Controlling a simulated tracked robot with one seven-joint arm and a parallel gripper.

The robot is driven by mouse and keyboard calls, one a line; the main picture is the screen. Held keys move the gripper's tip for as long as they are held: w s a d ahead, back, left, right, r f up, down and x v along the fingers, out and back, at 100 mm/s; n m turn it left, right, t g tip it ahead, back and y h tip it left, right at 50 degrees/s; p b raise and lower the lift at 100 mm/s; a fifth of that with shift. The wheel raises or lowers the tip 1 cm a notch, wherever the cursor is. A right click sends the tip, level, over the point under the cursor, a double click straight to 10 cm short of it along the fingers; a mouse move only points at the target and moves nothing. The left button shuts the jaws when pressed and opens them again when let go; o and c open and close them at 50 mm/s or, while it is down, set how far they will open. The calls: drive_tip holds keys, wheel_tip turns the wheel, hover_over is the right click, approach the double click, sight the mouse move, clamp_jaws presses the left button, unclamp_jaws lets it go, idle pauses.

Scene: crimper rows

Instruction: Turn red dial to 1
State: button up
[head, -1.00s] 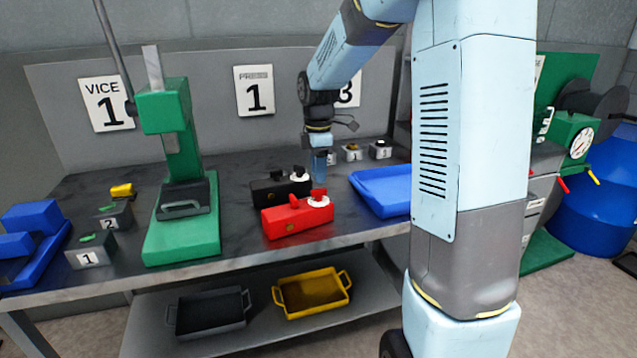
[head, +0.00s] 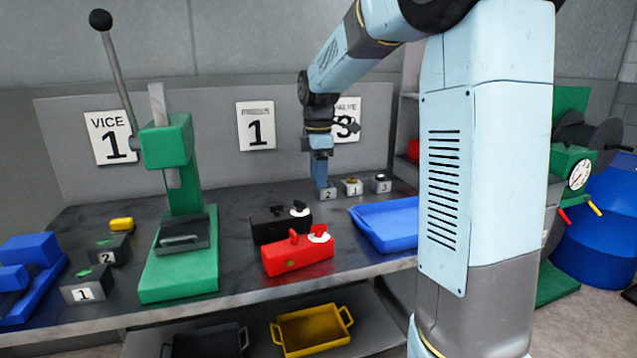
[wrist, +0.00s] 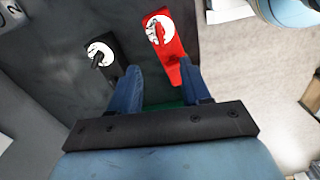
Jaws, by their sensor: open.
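A red box (head: 290,257) sits near the front edge of the bench. Its red dial (head: 319,231) is a small red knob on a white disc at the right end of the top. In the wrist view, the red dial (wrist: 158,30) shows beyond my right finger, near the top. A black box (head: 266,228) with a black knob on a white disc (head: 299,209) stands just behind the red one. My gripper (head: 320,180) is open and empty, above the bench behind the boxes. In the wrist view its fingers (wrist: 160,90) are spread apart. Dial numbers are too small to read.
A blue tray (head: 385,225) lies right of the boxes. Small numbered blocks (head: 352,187) stand at the back, by my gripper. A tall green press (head: 180,255) stands to the left. Bare bench (head: 235,215) lies between press and boxes.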

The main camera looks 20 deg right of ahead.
sight(319, 228)
drive_tip(key=o, duration=0.4)
drive_tip(key=m, duration=0.3)
drive_tip(key=shift+m, duration=0.3)
wheel_tip(319, 228, down, 14)
drive_tip(key=m, duration=1.4)
drive_tip(key=shift+r, duration=0.1)
drive_tip(key=c, duration=1)
